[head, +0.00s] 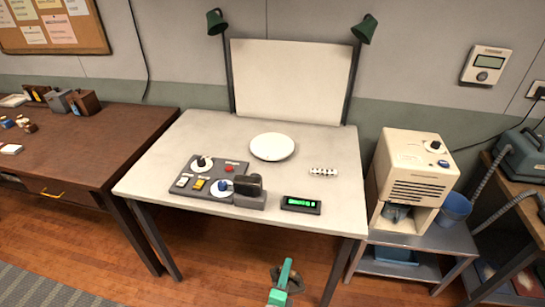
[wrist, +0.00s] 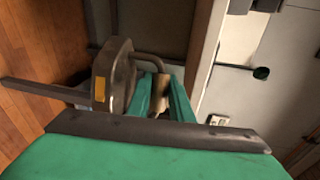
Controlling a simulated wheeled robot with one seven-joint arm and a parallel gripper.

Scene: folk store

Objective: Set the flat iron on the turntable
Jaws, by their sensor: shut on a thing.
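The turntable is a round white disc (head: 272,145) lying near the middle of the pale table, in front of a white backboard. My gripper (head: 284,272) is low in the head view, in front of the table's near edge and well apart from the disc. In the wrist view my green gripper (wrist: 160,98) is shut on the handle of the flat iron (wrist: 116,74). The iron has a dark grey-brown body with an orange patch and a curved handle bar. In the head view only a small dark part of the iron (head: 295,284) shows beside my fingers.
The pale table (head: 335,205) also bears a control panel (head: 190,175), a dark block (head: 250,190), a green-lit display (head: 301,205) and a small patterned bar (head: 323,172). Two green lamps flank the backboard (head: 290,80). A cream machine (head: 410,175) stands right; a brown desk (head: 85,145) stands left.

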